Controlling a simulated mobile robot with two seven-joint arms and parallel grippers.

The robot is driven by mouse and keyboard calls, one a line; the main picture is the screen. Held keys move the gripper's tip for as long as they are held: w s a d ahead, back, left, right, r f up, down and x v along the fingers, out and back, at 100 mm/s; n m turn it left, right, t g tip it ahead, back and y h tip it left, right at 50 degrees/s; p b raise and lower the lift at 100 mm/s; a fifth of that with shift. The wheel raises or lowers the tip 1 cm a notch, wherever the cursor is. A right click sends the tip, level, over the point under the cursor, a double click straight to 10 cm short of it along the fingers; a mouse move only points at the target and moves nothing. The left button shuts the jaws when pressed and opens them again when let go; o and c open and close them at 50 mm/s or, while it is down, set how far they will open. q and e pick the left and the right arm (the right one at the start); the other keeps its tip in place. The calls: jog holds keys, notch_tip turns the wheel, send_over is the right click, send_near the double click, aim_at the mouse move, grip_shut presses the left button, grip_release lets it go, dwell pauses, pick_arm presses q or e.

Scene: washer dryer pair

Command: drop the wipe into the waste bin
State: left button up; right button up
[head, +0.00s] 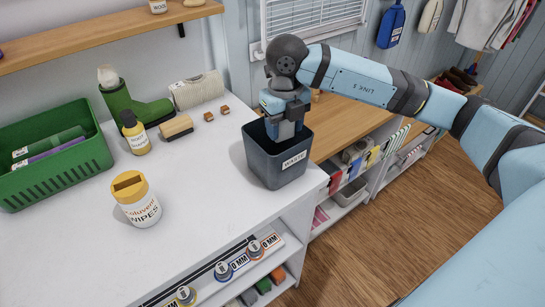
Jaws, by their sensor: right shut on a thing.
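The dark grey waste bin (277,166), labelled WASTE, stands upright near the right end of the white counter. My right gripper (284,133) points down into the bin's open mouth, its fingers at about rim level or just below. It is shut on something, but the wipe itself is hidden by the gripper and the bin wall. A wipes tub (136,199) with a yellow lid stands on the counter at the left. My left gripper is not in view.
On the white counter (215,240) are a green basket (60,165), a yellow bottle (134,133), a brush (176,127), a green boot (130,103) and small brown blocks (217,112). A wooden bench (345,125) lies behind the bin. The counter's front middle is clear.

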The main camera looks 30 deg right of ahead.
jog(key=shift+f, duration=0.65)
jog(key=o, duration=1)
jog(key=shift+r, duration=0.15)
jog(key=shift+r, duration=0.3)
notch_tip(320, 180, up, 13)
jog(key=shift+r, duration=0.1)
